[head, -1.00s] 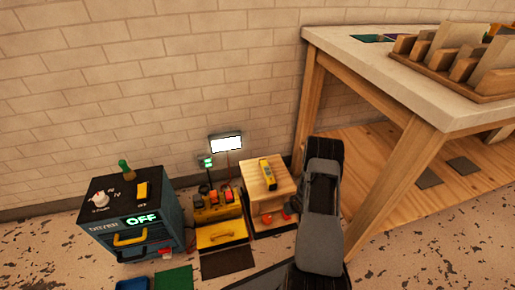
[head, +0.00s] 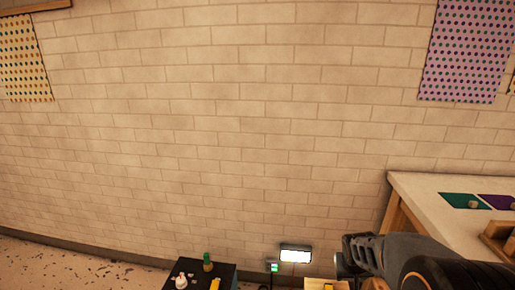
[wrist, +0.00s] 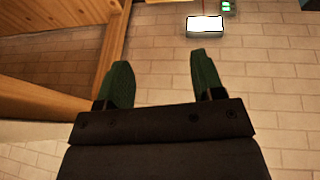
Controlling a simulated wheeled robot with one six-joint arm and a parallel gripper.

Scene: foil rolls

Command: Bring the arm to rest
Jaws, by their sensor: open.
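My gripper shows in the wrist view (wrist: 160,85), with two green fingers set apart and nothing between them. Beyond the fingers is the tiled wall. In the head view my arm (head: 415,262) reaches in from the lower right, held in front of the wall and beside the table. The fingers cannot be made out in the head view.
A light-topped table (head: 420,195) stands at the right. The panel also shows in the wrist view (wrist: 205,25). Patterned sheets hang on the brick wall (head: 230,140).

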